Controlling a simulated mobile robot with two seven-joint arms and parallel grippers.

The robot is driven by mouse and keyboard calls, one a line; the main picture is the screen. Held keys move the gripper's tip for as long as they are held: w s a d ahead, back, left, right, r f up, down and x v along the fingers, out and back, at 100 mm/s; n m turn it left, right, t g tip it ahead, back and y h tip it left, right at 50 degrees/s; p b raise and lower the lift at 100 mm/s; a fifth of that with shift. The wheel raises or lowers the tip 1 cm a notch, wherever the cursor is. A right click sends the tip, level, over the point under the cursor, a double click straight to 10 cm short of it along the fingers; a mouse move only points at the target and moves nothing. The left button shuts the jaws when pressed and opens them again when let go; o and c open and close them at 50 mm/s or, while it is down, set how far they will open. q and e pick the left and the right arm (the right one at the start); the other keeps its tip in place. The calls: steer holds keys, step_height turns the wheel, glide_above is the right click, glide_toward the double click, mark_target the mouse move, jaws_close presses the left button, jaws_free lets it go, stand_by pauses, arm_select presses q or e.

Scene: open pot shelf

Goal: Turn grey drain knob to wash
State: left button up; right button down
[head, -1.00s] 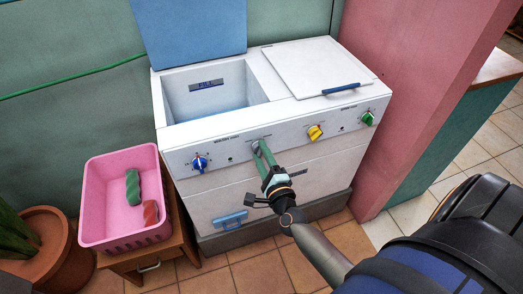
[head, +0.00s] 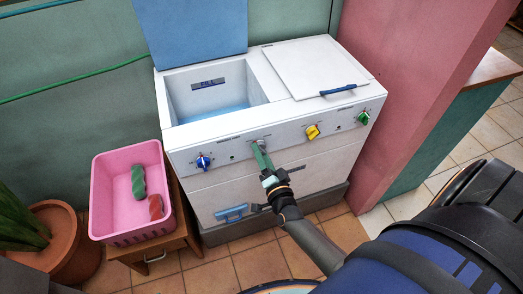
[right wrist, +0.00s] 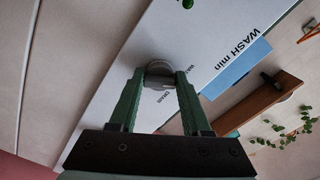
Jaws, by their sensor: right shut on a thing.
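The white washing machine (head: 286,175) stands against the wall with a row of knobs on its front panel. The grey drain knob (right wrist: 158,70) sits between my right gripper's green fingers in the right wrist view, with small lettering around it. My right gripper (head: 262,157) reaches the panel from the lower right and is shut on the knob. The fingers mostly hide the knob in the head view, and I cannot tell exactly where its pointer stands. My left gripper is not in view.
A blue knob (head: 203,162) lies left of the grey one; yellow (head: 313,132) and green (head: 363,118) knobs lie right. The open tub (head: 210,92) is above. A pink basket (head: 115,225) with rolled cloths stands left. A pink wall (head: 415,90) bounds the right side.

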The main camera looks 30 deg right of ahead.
steer(key=shift+n+p, duration=0.4)
steer(key=shift+n, duration=0.8)
steer(key=c, duration=0.8)
jaws_free()
steer(key=o, duration=0.4)
steer(key=shift+o, duration=0.2)
